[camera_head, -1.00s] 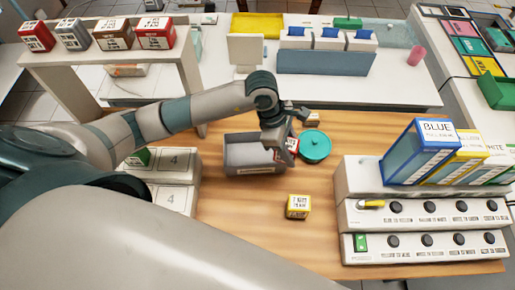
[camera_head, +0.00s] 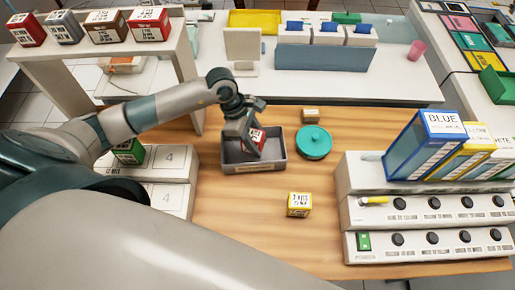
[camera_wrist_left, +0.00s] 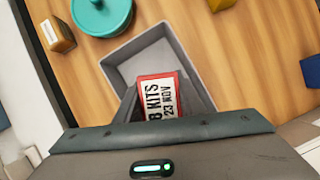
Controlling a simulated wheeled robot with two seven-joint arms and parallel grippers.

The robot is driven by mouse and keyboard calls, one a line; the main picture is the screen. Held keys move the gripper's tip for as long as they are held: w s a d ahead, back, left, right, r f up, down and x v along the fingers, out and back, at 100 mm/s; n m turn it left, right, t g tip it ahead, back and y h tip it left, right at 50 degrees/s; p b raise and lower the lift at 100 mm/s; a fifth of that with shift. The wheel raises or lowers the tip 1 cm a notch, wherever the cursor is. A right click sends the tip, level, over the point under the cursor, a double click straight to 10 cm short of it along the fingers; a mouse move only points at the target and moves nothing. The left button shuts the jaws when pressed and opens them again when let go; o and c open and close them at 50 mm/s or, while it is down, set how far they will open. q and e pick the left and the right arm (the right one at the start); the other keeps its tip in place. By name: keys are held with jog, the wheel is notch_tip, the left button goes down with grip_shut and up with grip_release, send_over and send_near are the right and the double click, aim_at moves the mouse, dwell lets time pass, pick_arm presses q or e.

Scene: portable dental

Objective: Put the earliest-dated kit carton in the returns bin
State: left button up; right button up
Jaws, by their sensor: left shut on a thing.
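My left gripper (camera_head: 250,137) is shut on a red-and-white kit carton (camera_head: 258,141). It holds the carton over or inside the grey open bin (camera_head: 254,169); I cannot tell whether the carton touches the floor of the bin. In the left wrist view the carton (camera_wrist_left: 160,98) shows a label with "8 KITS" and a date line that is hard to read, and the bin (camera_wrist_left: 135,58) lies around and beyond it. A yellow carton (camera_head: 299,205), a small brown carton (camera_head: 310,116) and a green carton (camera_head: 130,152) stand apart. My right gripper is out of view.
A teal round lidded dish (camera_head: 314,141) stands just right of the bin. Several cartons line a white shelf (camera_head: 100,52) at the back left. White switch units (camera_head: 425,218) with blue and yellow binders on top fill the right side.

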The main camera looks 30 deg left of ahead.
pick_arm(q)
jog(key=shift+f+b, duration=0.9)
jog(key=shift+f, duration=1.15)
jog(key=shift+f, duration=0.15)
jog(key=o, duration=1)
jog(key=shift+o, duration=0.2)
